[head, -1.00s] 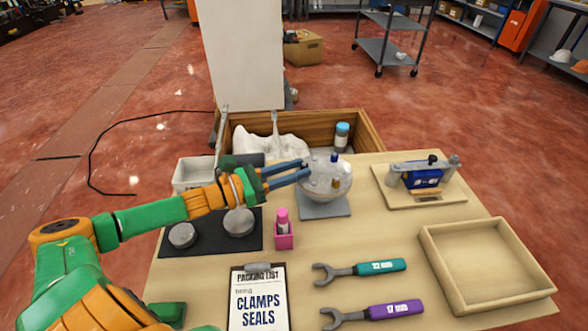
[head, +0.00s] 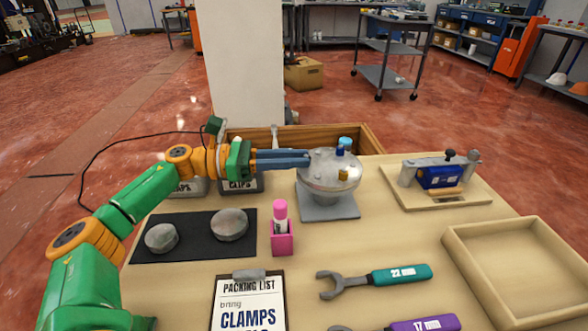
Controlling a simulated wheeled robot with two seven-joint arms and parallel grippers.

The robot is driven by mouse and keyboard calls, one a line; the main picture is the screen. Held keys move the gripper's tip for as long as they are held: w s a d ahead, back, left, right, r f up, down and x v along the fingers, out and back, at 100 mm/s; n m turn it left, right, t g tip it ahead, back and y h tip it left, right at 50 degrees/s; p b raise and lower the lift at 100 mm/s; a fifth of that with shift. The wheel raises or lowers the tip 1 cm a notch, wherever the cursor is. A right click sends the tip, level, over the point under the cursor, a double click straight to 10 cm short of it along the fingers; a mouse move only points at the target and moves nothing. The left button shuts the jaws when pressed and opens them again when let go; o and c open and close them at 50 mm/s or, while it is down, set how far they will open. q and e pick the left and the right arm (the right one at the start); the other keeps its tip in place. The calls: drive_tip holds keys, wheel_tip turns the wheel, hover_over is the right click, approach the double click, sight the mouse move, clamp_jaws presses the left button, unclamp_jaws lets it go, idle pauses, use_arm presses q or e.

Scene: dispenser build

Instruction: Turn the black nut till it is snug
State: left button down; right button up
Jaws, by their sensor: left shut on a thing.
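The dispenser (head: 332,174) is a round, shiny vessel with small blue and brass fittings, standing on a grey square base (head: 328,205). My left gripper (head: 306,159) reaches in from the left, with its two blue-grey fingers level and close together. The fingertips meet the vessel's left side, high up. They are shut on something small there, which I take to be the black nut. The nut itself is hidden by the fingers. My right gripper is not in view.
A 22 mm wrench (head: 375,281) and a purple 17 mm wrench (head: 425,324) lie in front. A pink holder (head: 282,238), a dark mat (head: 195,250) with two round metal parts and a clipboard (head: 248,300) are nearer left. An empty wooden tray (head: 470,275) is at right.

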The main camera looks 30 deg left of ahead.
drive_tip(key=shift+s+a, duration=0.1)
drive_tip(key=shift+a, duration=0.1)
use_arm(q)
drive_tip(key=c, duration=0.9)
unclamp_jaws()
drive_tip(key=shift+o, duration=0.6)
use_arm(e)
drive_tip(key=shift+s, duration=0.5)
use_arm(q)
drive_tip(key=b+v, duration=0.2)
drive_tip(key=v, duration=0.5)
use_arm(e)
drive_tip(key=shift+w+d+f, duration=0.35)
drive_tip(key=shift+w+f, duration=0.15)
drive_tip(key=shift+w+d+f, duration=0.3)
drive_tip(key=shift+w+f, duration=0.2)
use_arm(q)
drive_tip(key=shift+a, duration=0.1)
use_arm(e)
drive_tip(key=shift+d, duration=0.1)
